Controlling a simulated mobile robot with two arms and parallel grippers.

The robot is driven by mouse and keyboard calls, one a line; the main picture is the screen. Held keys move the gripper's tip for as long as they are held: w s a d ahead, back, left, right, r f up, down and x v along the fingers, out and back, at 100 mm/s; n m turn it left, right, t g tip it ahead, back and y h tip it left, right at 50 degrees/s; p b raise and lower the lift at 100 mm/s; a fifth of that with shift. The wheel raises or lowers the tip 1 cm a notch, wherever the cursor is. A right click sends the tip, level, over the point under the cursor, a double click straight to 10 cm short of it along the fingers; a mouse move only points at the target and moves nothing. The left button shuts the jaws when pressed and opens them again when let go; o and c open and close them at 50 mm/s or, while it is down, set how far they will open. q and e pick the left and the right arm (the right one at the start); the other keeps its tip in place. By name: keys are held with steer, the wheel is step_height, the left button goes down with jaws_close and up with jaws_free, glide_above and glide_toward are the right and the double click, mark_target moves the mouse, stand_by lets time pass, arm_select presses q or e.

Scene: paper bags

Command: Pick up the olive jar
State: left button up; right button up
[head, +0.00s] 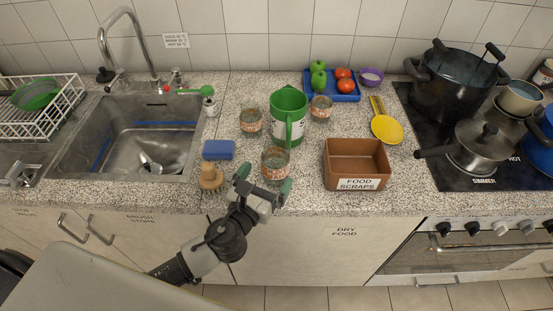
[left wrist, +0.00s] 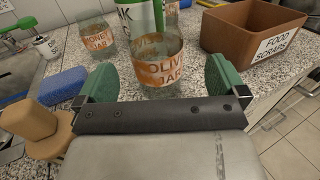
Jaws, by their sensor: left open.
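The olive jar (head: 275,163) is a clear glass jar with an orange and white label, standing upright near the counter's front edge. In the left wrist view the olive jar (left wrist: 159,68) reads "OLIVE JAR" and stands between and just beyond my green fingertips. My left gripper (head: 264,181) is open and empty at the near side of the jar. Its two spread fingers also show in the left wrist view (left wrist: 160,86), one on each side of the jar. I cannot tell whether either finger touches it. My right gripper is not in view.
A honey jar (head: 251,122), another jar (head: 321,109) and a green pitcher (head: 288,106) stand behind. A wooden brush (head: 210,178) and blue sponge (head: 219,150) are close on the left. A brown food scraps box (head: 356,153) stands right, with clear counter between.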

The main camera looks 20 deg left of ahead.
arm_select(q)
steer(key=shift+w, duration=0.7)
steer(key=w, duration=0.2)
steer(key=w+p, duration=0.1)
steer(key=w, duration=0.1)
steer(key=shift+w+d+f, duration=0.2)
steer(key=shift+w, duration=0.2)
steer(key=c, duration=1.1)
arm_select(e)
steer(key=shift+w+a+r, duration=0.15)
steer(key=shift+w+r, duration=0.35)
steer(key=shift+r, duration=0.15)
arm_select(q)
steer(key=shift+r, duration=0.1)
